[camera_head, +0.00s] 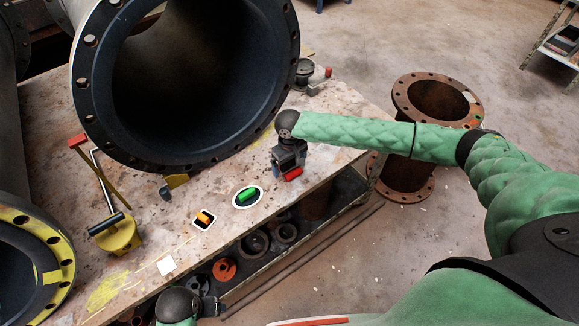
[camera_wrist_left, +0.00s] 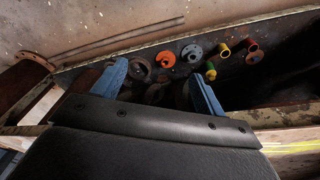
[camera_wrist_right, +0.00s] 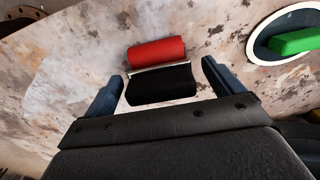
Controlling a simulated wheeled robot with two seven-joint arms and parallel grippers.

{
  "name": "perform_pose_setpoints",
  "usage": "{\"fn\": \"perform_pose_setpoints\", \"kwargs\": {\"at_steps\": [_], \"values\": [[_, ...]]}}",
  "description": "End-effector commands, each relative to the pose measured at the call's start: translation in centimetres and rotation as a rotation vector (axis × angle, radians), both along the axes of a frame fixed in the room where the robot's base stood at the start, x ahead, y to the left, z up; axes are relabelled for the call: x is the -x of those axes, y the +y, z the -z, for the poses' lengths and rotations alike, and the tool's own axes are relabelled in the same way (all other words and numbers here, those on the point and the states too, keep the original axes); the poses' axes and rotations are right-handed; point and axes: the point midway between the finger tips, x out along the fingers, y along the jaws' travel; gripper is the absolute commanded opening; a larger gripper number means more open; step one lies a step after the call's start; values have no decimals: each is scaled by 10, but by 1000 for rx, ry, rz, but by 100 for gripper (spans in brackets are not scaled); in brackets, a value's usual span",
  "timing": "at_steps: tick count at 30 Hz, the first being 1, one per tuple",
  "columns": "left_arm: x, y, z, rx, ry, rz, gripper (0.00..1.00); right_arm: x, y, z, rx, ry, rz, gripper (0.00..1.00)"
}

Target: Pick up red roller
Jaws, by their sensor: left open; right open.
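The red roller (camera_wrist_right: 157,52) lies on the worktable in the right wrist view, with a black part (camera_wrist_right: 161,86) beside it on the gripper side. My right gripper (camera_wrist_right: 163,82) is open; its two dark blue fingers stand either side of the black part, and the red part lies beyond the fingertips. In the head view the red roller (camera_head: 292,174) shows just below my right gripper (camera_head: 288,158), partly hidden by it. My left gripper (camera_wrist_left: 155,78) is open and empty, facing the shelf under the table.
A green block (camera_head: 248,194) on a white oval and an orange block (camera_head: 204,218) on a white square lie left of the right gripper. A large flanged pipe (camera_head: 90,110) rests on the table (camera_head: 150,262). A rusty pipe (camera_head: 408,100) stands on the floor at right.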

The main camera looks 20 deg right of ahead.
Motion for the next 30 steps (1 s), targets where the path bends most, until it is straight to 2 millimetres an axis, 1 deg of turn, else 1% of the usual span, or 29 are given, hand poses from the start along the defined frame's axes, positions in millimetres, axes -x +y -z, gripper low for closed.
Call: {"fn": "perform_pose_setpoints", "kwargs": {"at_steps": [7,8,9,11,12,14,15,16,17,24,28,29,30], "values": [[0,0,2,0,1,0,72,0,0,2,0,0,0,93],[0,0,2,0,1,0,72,0,0,2,0,0,-1,91],[0,0,2,0,1,0,72,0,0,2,0,0,-1,83],[0,0,2,0,1,0,72,0,0,2,0,0,-1,71],[0,0,2,0,1,0,72,0,0,2,0,0,-1,63],[0,0,2,0,1,0,72,0,0,2,0,0,-1,52],[0,0,2,0,1,0,72,0,0,2,0,0,-1,44],[0,0,2,0,1,0,72,0,0,2,0,0,-1,38],[0,0,2,0,1,0,72,0,0,1,0,-1,-1,35],[0,0,3,0,1,0,72,0,0,0,0,-1,-1,35],[1,0,2,-1,5,0,72,0,1,-7,-2,-3,-1,35],[1,0,-1,-1,5,1,72,0,1,-10,-2,-3,-1,35],[3,1,-12,1,1,0,72,0,0,-15,-2,-2,-1,35]]}}
